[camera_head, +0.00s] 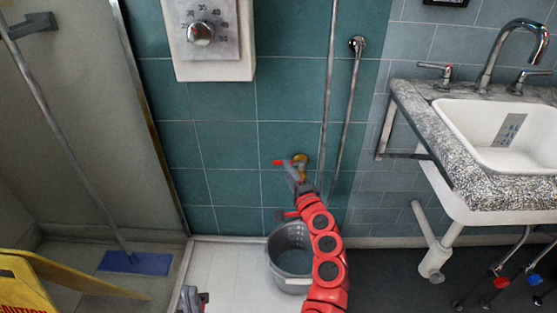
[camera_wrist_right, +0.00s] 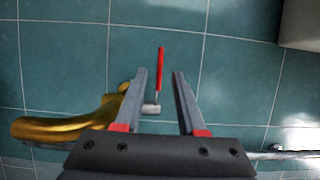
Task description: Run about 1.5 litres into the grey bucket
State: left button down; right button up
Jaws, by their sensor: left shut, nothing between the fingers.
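A brass tap (camera_head: 300,160) with a red lever (camera_head: 279,162) is on the teal tiled wall. The grey bucket (camera_head: 290,262) stands upright on the pale floor below it, partly hidden by my right arm. I see no water stream; the bucket's contents are unclear. My right gripper (camera_head: 292,173) is at the tap. In the right wrist view its fingers (camera_wrist_right: 158,72) are open, with the red lever (camera_wrist_right: 161,68) showing in the gap and the brass body (camera_wrist_right: 60,127) to the left. I cannot tell whether they touch. My left gripper (camera_head: 194,298) is shut and empty, low, left of the bucket.
A dial panel (camera_head: 215,60) is on the wall above. Metal pipes run down the wall beside the tap. A white sink (camera_head: 515,138) in a speckled counter stands at right. A yellow caution sign (camera_head: 25,285) and a blue-headed mop (camera_head: 135,263) are at left.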

aim_at(281, 161)
jog(key=b+x, duration=0.2)
jog(key=x, duration=0.5)
jog(key=shift+w+a, duration=0.1)
jog(key=shift+w, duration=0.35)
grip_shut()
dwell(1.1)
